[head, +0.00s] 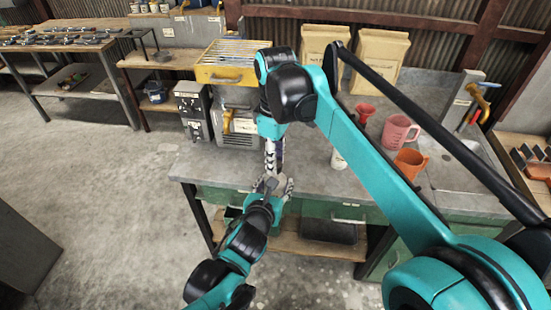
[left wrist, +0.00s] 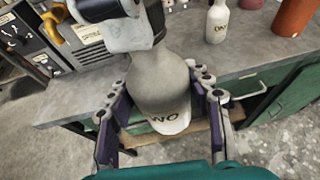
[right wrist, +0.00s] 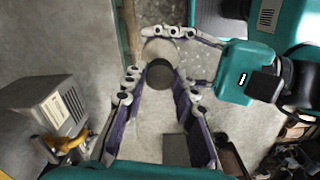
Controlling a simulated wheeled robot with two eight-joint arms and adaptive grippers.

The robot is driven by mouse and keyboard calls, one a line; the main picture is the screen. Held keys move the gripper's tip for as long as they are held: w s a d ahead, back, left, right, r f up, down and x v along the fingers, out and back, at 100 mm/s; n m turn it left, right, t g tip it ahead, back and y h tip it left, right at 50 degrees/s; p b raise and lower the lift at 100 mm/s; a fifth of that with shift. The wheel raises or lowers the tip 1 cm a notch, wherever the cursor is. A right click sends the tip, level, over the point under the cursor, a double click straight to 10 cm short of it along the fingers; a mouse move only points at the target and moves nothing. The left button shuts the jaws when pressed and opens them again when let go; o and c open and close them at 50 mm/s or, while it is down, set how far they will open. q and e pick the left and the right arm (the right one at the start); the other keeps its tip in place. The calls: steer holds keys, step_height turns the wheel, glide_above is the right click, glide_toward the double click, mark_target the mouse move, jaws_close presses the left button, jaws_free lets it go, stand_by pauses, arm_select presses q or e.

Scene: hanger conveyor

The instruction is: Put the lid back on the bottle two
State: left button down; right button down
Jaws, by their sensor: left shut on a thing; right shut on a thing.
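A pale grey bottle (left wrist: 165,85) with "WO" visible on its side stands between the fingers of my left gripper (left wrist: 163,108) in the left wrist view. My left gripper (head: 270,186) is shut on its body, in front of the bench edge. My right gripper (right wrist: 160,85) is above it, its fingers around a dark round lid (right wrist: 160,76). In the right wrist view the bottle's pale top (right wrist: 160,48) shows beside the lid. The lid is over the bottle's neck; whether it is seated I cannot tell. In the head view the grippers hide most of the bottle.
The grey workbench (head: 215,160) lies just beyond the grippers. A small white bottle (left wrist: 220,22) stands on it, partly hidden by my right arm in the head view.

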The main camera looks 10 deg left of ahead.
steer(key=m, duration=0.7)
steer(key=shift+m, duration=0.3)
steer(key=m, duration=0.6)
steer(key=c, duration=1.1)
jaws_free()
steer(key=shift+c, duration=0.2)
step_height(320, 180, up, 12)
